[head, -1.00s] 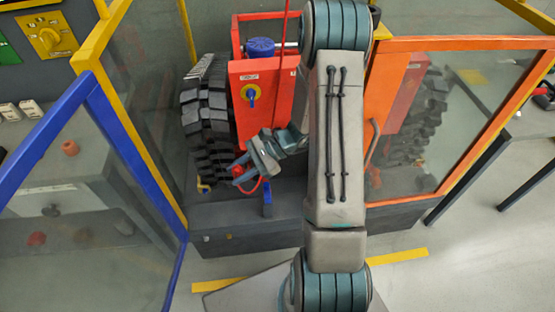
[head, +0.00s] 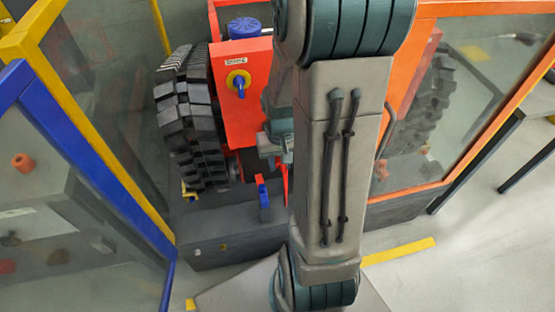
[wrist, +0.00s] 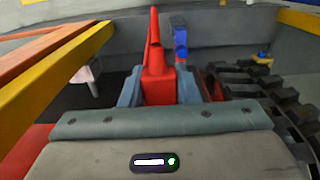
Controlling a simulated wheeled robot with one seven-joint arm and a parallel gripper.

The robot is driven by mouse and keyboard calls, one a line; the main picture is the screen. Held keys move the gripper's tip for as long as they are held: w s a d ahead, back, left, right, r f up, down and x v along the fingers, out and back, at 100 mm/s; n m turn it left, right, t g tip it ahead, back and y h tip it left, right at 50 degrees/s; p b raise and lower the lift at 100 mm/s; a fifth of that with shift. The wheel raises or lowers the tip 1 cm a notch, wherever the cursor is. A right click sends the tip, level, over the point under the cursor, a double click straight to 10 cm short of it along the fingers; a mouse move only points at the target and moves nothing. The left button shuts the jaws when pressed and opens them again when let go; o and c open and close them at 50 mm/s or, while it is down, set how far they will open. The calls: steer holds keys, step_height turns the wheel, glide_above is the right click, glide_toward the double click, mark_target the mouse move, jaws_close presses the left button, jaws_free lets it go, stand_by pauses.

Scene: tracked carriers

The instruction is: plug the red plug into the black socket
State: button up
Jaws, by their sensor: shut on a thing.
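The red plug (wrist: 158,86) stands between the two grey-blue fingers of my gripper (wrist: 158,92) in the wrist view, with a narrow red part rising from it. My gripper is shut on it. In the head view my own arm hides most of the gripper and the plug. I cannot make out the black socket in either view; it may be hidden behind my arm or too dark against the base.
A red carrier housing (head: 241,112) with a blue-and-yellow switch (head: 239,83) stands beside a black track (head: 190,115). A small blue lever (head: 264,198) rises from the dark base (head: 225,245). A blue frame (head: 95,150) at left and orange frame (head: 455,170) at right flank it.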

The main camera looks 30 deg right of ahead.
steer(key=shift+a+r, duration=0.1)
steer(key=shift+r, duration=0.1)
steer(key=shift+w+d, duration=0.25)
steer(key=shift+w, duration=0.65)
steer(key=shift+w+d, duration=0.3)
steer(key=shift+w, duration=0.6)
steer(key=shift+w+d, duration=0.25)
steer(key=shift+w, duration=0.65)
steer(key=shift+w+d+p, duration=0.15)
steer(key=shift+w+d, duration=0.05)
steer(key=shift+w, duration=0.55)
steer(key=shift+w+d+p, duration=0.15)
steer(key=shift+w+d, duration=0.05)
steer(key=shift+w, duration=0.55)
steer(key=shift+s, duration=0.15)
steer(key=shift+s+a, duration=0.3)
steer(key=shift+s, duration=0.55)
steer(key=shift+f, duration=0.1)
stand_by(0.7)
steer(key=shift+w+d, duration=0.15)
steer(key=shift+w, duration=0.35)
steer(key=shift+w+d, duration=0.15)
steer(key=shift+w, duration=0.35)
steer(key=o, duration=1.1)
steer(key=shift+o, duration=0.2)
